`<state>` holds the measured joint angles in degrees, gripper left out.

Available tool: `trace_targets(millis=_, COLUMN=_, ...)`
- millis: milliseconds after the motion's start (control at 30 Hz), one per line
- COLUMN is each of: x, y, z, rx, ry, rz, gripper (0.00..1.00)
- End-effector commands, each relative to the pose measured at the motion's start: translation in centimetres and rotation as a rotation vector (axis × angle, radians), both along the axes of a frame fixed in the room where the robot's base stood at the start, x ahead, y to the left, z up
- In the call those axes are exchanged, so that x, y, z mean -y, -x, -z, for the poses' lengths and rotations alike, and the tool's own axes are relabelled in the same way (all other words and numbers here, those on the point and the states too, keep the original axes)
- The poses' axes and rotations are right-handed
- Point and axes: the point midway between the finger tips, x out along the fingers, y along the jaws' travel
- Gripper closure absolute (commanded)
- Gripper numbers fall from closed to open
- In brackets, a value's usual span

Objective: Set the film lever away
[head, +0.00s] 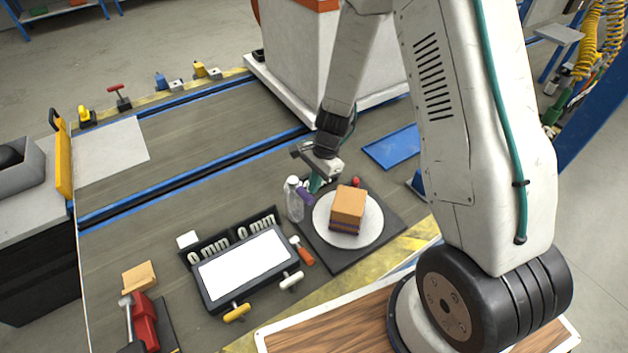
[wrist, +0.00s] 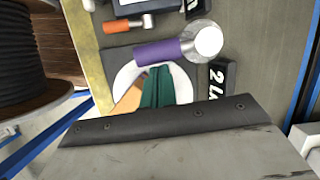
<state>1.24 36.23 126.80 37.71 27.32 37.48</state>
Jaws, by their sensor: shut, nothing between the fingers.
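A short purple handle (head: 306,197) sticks out beside a tall pale post (head: 294,203) with a white top, next to the turntable. I take the purple handle for the film lever, though nothing labels it. In the wrist view, the purple handle (wrist: 160,51) points left from the round white top (wrist: 208,41). My gripper (head: 316,184) is just behind the handle, green fingertips down. In the wrist view, the green fingers (wrist: 160,88) are together, empty, and close to the handle. I cannot tell whether they touch it.
An orange box with purple bands (head: 347,208) stands on a white round turntable (head: 376,222). A white screen panel (head: 245,266) with small levers is at front left, an orange-handled lever (head: 303,252) beside it. A blue plate (head: 392,147) lies behind.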

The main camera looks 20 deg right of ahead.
Motion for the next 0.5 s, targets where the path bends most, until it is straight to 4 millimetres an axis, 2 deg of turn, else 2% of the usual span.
trace_targets(millis=500, x=-0.48, y=0.42, z=0.00, rx=0.000, ry=0.000, rz=-0.003, gripper=1.00)
